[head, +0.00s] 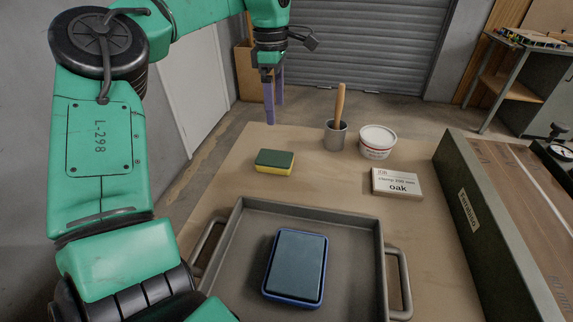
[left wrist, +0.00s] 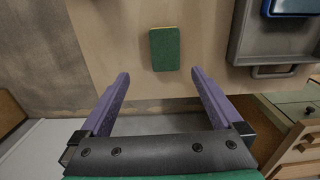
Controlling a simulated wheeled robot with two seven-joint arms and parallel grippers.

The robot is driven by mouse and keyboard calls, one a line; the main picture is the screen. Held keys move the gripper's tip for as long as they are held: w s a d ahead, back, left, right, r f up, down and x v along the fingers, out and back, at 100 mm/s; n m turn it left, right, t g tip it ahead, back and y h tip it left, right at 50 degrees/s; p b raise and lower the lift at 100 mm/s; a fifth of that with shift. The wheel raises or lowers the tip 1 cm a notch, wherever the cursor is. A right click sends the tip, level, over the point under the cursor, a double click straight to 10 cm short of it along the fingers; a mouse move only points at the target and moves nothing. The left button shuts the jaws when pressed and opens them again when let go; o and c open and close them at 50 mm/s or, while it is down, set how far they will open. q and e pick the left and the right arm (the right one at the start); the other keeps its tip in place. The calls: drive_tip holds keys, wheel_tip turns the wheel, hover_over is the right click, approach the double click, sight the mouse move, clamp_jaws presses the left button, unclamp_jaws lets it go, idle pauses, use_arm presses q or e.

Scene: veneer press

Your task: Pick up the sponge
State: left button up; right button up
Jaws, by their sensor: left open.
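The sponge (head: 274,162) is a small block with a green top and yellow sides. It lies flat on the wooden table (head: 330,185), towards its left side, behind the grey tray. In the left wrist view the sponge (left wrist: 165,49) shows its green face, ahead of the fingertips and between their lines. My left gripper (head: 274,112) has purple fingers pointing down, above and behind the sponge near the table's far edge. In the left wrist view my left gripper (left wrist: 160,75) is open and empty, apart from the sponge. My right gripper is in neither view.
A grey tray (head: 225,235) with side handles holds a blue-rimmed block (head: 297,266). A green-sided press (head: 468,200) bounds the right. The table around the sponge is clear.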

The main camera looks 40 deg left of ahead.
use_arm(q)
hover_over(275, 157)
drive_tip(key=f, duration=0.7)
drive_tip(key=shift+s+a, duration=0.1)
drive_tip(key=shift+a, duration=0.1)
drive_tip(key=f, duration=0.3)
drive_tip(key=f+p, duration=0.1)
drive_tip(key=f, duration=0.2)
drive_tip(key=shift+d+f, duration=0.2)
drive_tip(key=shift+f, duration=0.4)
drive_tip(key=c, duration=1.2)
drive_tip(key=shift+o, duration=0.2)
drive_tip(key=shift+r, duration=0.6)
wheel_tip(275, 157, up, 19)
drive_tip(key=shift+p, duration=0.45)
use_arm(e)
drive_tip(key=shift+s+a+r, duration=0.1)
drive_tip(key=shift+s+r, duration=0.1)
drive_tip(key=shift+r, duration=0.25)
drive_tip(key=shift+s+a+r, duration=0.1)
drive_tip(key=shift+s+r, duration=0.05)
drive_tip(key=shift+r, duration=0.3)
